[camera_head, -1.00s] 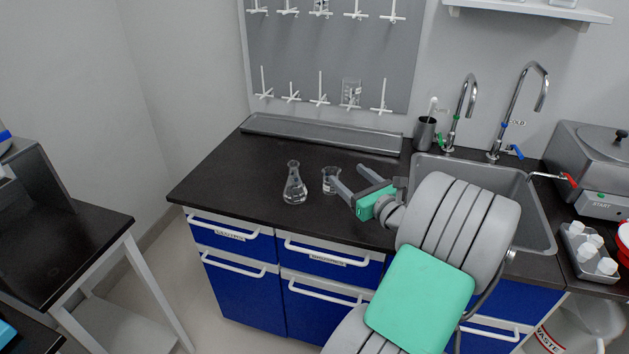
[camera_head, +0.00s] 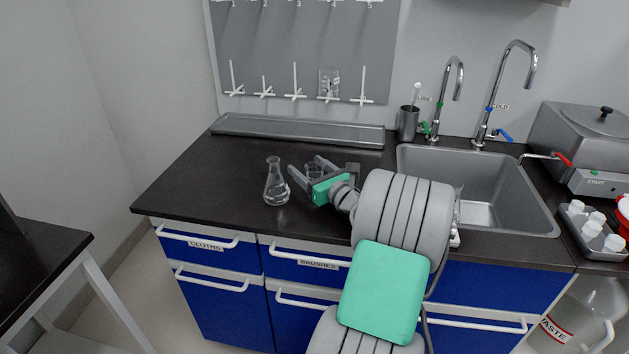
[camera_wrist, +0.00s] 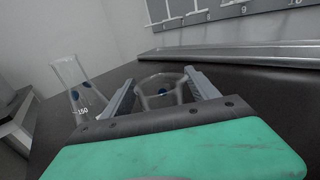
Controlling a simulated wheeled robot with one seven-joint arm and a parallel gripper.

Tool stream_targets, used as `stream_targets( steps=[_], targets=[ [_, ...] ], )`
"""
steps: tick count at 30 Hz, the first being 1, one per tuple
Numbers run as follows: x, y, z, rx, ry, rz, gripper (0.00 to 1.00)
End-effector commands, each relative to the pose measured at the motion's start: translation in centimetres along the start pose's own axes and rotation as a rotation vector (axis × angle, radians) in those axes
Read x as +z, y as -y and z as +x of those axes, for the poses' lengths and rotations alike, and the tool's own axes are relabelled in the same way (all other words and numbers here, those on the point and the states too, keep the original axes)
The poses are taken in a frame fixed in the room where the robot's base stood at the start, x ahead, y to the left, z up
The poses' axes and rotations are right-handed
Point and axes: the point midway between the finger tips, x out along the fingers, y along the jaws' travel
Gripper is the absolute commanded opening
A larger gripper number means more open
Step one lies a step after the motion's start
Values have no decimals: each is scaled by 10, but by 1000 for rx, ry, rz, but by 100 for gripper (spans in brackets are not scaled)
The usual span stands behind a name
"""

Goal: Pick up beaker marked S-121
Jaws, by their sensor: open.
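A small clear glass beaker (camera_head: 314,171) stands on the dark counter; its label cannot be read. My gripper (camera_head: 306,168) is open around the beaker, with one finger on either side of it and the arm partly hiding it in the head view. In the wrist view the beaker (camera_wrist: 158,92) sits between the two open fingers (camera_wrist: 160,90), its rim showing above the gripper body. I cannot tell whether either finger touches the glass.
A conical flask (camera_head: 276,185) stands just left of my gripper. It also shows at left in the wrist view (camera_wrist: 76,88). A long grey tray (camera_head: 300,130) lies along the back under the peg board (camera_head: 300,50). The sink (camera_head: 475,190) is at right.

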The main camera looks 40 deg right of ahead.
Motion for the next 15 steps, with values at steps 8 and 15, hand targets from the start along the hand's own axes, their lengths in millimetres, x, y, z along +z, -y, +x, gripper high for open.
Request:
stream_targets(
  steps=[8,15],
  targets=[
    [0,2,3,-4,0,0,66],
    [0,2,3,-5,0,0,47]
  ],
)
